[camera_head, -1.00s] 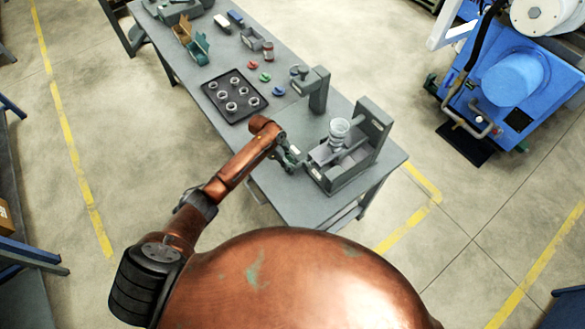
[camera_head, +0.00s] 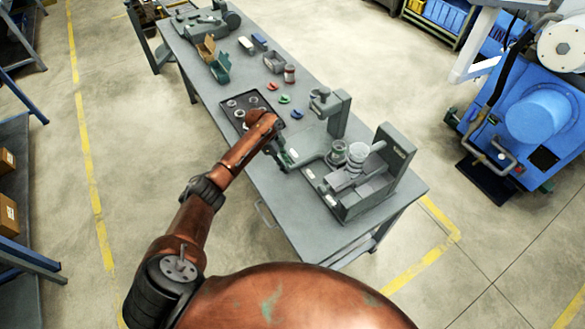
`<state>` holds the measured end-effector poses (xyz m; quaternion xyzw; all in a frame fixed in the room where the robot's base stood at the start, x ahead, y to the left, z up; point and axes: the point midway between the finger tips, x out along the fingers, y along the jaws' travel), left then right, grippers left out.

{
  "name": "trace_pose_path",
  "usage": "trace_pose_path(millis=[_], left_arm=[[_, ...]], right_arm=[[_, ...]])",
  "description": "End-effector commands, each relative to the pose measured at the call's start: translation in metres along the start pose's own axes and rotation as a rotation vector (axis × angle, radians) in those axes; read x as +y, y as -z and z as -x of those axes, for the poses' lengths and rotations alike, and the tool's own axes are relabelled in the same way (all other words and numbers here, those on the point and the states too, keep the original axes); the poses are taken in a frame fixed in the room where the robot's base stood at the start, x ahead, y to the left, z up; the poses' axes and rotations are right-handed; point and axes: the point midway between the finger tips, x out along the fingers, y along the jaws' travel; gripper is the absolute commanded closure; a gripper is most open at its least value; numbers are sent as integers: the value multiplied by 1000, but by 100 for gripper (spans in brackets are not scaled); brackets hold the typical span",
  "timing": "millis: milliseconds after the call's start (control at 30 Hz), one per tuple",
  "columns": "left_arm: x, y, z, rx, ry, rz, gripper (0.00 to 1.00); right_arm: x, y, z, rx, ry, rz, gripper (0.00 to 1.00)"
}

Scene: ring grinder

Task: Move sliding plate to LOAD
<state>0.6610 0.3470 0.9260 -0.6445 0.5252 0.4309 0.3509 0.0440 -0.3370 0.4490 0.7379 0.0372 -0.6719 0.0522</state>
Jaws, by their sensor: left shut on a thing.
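The grey grinder (camera_head: 392,168) stands at the table's near right end, with a pale round part (camera_head: 358,155) at its middle. A grey sliding plate (camera_head: 313,163) appears to reach out of its left side, with a small round piece (camera_head: 338,151) just left of the pale part. My left gripper (camera_head: 291,159) is at the plate's left end and is shut, seemingly on the plate; the fingers are small and the exact contact is unclear. I cannot read a LOAD mark at this size. My right gripper is not in view.
A black tray (camera_head: 237,123) with several rings lies behind my left arm, partly hidden. A grey upright stand (camera_head: 338,112) is just behind the grinder. Small coloured parts, a red jar (camera_head: 290,74) and bins stand farther back on the table (camera_head: 290,205).

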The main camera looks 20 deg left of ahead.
Motion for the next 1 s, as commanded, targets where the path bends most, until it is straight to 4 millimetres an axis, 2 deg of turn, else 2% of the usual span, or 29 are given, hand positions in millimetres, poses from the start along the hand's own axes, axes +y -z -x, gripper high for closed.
trace_pose_path(millis=[233,267,500,833,1000], left_arm=[[0,1,1,1,1,-2,100],[0,1,1,1,1,-2,75],[0,1,0,1,1,-1,59],[0,0,3,1,1,-1,59],[-1,0,26,1,3,-1,59]], right_arm=[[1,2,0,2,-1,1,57],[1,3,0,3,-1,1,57],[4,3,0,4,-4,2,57],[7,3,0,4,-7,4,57],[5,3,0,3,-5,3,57]])
